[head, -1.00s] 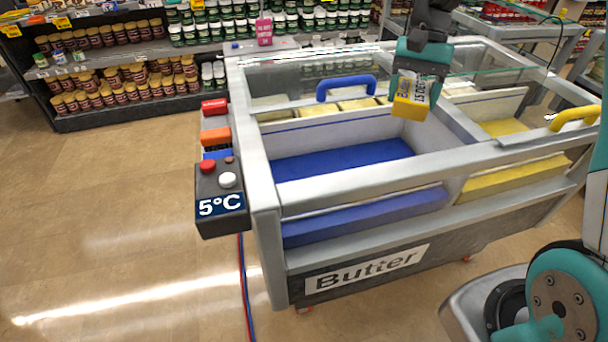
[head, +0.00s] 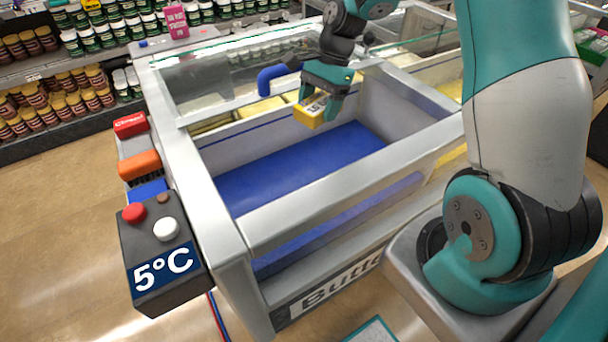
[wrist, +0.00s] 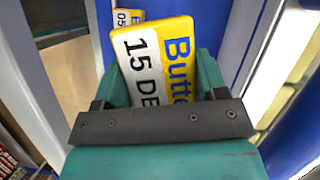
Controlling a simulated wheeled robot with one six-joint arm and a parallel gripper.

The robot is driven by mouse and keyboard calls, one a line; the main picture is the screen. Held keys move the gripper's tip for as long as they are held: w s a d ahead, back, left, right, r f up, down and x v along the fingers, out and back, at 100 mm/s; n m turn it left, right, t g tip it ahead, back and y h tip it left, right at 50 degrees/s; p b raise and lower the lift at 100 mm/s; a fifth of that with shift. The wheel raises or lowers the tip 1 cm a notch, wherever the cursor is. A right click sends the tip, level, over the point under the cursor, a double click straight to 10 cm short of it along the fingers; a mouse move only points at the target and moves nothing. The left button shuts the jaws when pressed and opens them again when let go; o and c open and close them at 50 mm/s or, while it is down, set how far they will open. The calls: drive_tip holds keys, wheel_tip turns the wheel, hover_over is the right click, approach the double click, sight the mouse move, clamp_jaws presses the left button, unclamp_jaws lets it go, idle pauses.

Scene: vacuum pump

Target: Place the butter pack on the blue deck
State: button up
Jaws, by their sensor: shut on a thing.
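The yellow butter pack with a white label (head: 309,113) is held by my gripper (head: 326,103) above the freezer's left bay. In the wrist view the butter pack (wrist: 160,62) sits tilted between my gripper's teal fingers (wrist: 163,85), with "15 DE" and "Butte" showing on its label. The blue deck (head: 300,172) is the floor of the left bay and is bare in the head view. The pack is apart from the deck. In the wrist view, part of another yellow pack or label reading "05" (wrist: 125,18) shows beyond the held pack.
A blue handle (head: 270,78) on the glass lid is close behind my gripper. The freezer's front rail (head: 340,185) and left wall (head: 190,160) bound the bay. A 5°C control box (head: 162,255) hangs at the left corner. Yellow packs (head: 210,124) lie behind the bay.

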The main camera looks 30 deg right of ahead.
wheel_tip(320, 180, down, 6)
drive_tip(key=d+m+t, duration=0.1)
drive_tip(key=m, duration=0.2)
approach(304, 169)
drive_tip(key=s+f, duration=0.2)
drive_tip(key=f, duration=0.1)
drive_tip(key=s+f, duration=0.1)
drive_tip(key=shift+s+a+f, duration=0.2)
drive_tip(key=shift+a+f, duration=0.05)
drive_tip(key=shift+a, duration=0.05)
drive_tip(key=shift+f, duration=0.2)
drive_tip(key=w, duration=0.1)
drive_tip(key=w+a+p, duration=0.1)
drive_tip(key=w+p, duration=0.1)
drive_tip(key=shift+w+a+r, duration=0.1)
drive_tip(key=shift+w+a, duration=0.1)
drive_tip(key=shift+a, duration=0.2)
drive_tip(key=shift+w+f, duration=0.1)
drive_tip(key=shift+f, duration=0.65)
drive_tip(key=shift+f, duration=0.15)
drive_tip(key=o, duration=1.1)
drive_tip(key=shift+c, duration=0.2)
